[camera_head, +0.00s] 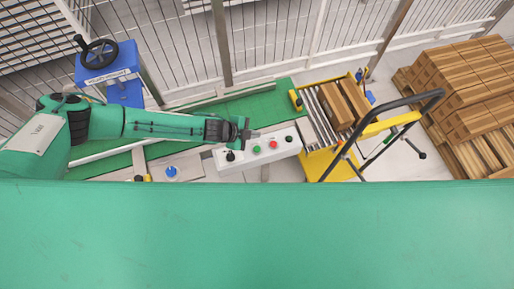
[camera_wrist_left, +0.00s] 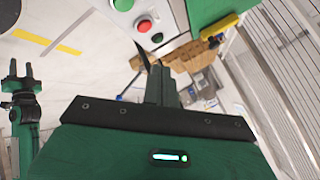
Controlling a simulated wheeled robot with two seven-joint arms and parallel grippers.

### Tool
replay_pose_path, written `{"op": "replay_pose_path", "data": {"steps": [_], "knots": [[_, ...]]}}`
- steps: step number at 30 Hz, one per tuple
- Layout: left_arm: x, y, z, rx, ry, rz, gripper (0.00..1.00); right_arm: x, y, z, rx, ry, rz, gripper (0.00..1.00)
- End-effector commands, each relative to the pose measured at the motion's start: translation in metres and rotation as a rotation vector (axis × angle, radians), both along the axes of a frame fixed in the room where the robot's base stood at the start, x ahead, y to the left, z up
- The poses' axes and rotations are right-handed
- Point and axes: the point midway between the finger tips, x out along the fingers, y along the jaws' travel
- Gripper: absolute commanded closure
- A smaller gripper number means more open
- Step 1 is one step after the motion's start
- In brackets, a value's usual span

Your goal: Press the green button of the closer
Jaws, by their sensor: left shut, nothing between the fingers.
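A white control box (camera_head: 225,168) stands by the green conveyor. On its top is a row of controls: a black knob (camera_head: 231,156), a green button (camera_head: 257,149), a red button (camera_head: 273,145) and a dark button (camera_head: 289,138). My left gripper (camera_head: 252,134) is shut and empty, just behind the box near the green button; I cannot tell its height above it. In the left wrist view the green button (camera_wrist_left: 123,4) is at the top edge, beside the red button (camera_wrist_left: 144,26). My right gripper (camera_wrist_left: 22,72) shows at the left there, fingers apart and empty.
A yellow cart (camera_head: 318,160) with brown boxes stands right of the control box. A blue unit with a black handwheel (camera_head: 99,54) stands back left. Wire fencing runs behind. A blue button (camera_head: 171,171) is left of the box.

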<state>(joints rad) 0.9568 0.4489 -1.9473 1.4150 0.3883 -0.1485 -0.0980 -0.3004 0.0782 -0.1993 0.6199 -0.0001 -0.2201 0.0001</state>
Motion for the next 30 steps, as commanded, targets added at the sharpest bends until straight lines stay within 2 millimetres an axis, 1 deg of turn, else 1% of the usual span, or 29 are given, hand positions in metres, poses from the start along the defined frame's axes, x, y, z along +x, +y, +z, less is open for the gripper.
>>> {"op": "replay_pose_path", "data": {"steps": [5, 11, 17, 24, 27, 30], "knots": [[0.000, 0.000, -0.001, 0.000, 0.001, 0.001, 1.00, 0.000, 0.001, -0.001, 0.001, -0.001, 0.000, 0.64], [-0.001, 0.000, -0.012, 0.000, 0.001, 0.001, 1.00, 0.000, 0.001, -0.011, 0.001, -0.001, 0.000, 0.64], [-0.001, -0.001, -0.035, 0.000, 0.001, 0.001, 1.00, 0.000, 0.001, -0.032, 0.001, -0.001, 0.001, 0.64], [0.000, -0.001, -0.068, 0.000, 0.001, 0.001, 1.00, 0.000, -0.001, -0.063, -0.001, 0.000, 0.002, 0.64], [-0.001, -0.001, -0.079, 0.000, 0.001, 0.001, 1.00, 0.000, -0.002, -0.070, -0.002, 0.000, 0.002, 0.64], [-0.001, -0.001, -0.086, 0.000, 0.001, 0.001, 1.00, 0.000, -0.002, -0.074, -0.002, 0.000, 0.002, 0.64]]}}
